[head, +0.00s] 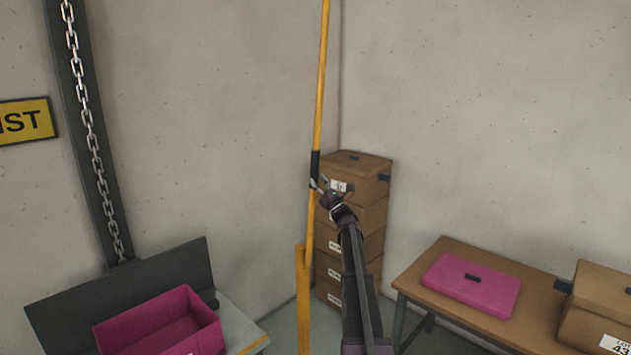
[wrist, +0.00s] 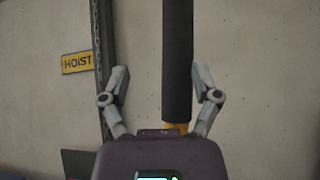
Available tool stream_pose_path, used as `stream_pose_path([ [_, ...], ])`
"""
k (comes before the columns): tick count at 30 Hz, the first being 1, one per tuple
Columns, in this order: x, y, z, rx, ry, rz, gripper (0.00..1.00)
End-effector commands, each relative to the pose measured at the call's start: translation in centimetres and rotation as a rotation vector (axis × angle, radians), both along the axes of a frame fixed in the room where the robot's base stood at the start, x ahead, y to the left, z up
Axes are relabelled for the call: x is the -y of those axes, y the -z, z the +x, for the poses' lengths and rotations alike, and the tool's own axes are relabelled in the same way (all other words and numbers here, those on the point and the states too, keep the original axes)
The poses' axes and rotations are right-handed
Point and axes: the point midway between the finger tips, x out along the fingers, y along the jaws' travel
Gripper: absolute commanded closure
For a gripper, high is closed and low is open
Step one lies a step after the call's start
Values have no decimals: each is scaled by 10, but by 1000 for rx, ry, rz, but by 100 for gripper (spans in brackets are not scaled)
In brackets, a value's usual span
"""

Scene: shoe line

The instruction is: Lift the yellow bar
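The yellow bar (head: 321,75) stands nearly upright in the head view, leaning slightly right toward its top, which runs out of the picture. It has a black grip sleeve (head: 315,164) partway down, with yellow below. My gripper (head: 318,184) is at the sleeve's lower end. In the wrist view my gripper (wrist: 160,74) is open, its two fingers wide apart. The black sleeve (wrist: 177,60) shows between them, closer to the right finger, with a clear gap to the left finger. Whether the right finger touches it I cannot tell. A little yellow (wrist: 176,128) shows below the sleeve.
A yellow post (head: 304,300) stands at the bar's lower end. Stacked brown boxes (head: 362,165) stand behind my gripper. A table (head: 412,282) with a pink lid (head: 472,283) is at right. A pink bin (head: 190,301) and hanging chain (head: 88,120) are at left.

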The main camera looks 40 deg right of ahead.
Motion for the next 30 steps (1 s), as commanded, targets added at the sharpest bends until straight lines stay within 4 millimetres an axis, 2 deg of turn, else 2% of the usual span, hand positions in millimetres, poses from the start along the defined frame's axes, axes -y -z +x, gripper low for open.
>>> stream_pose_path([
  [30, 10, 38, -34, 0, 1, 1, 21],
])
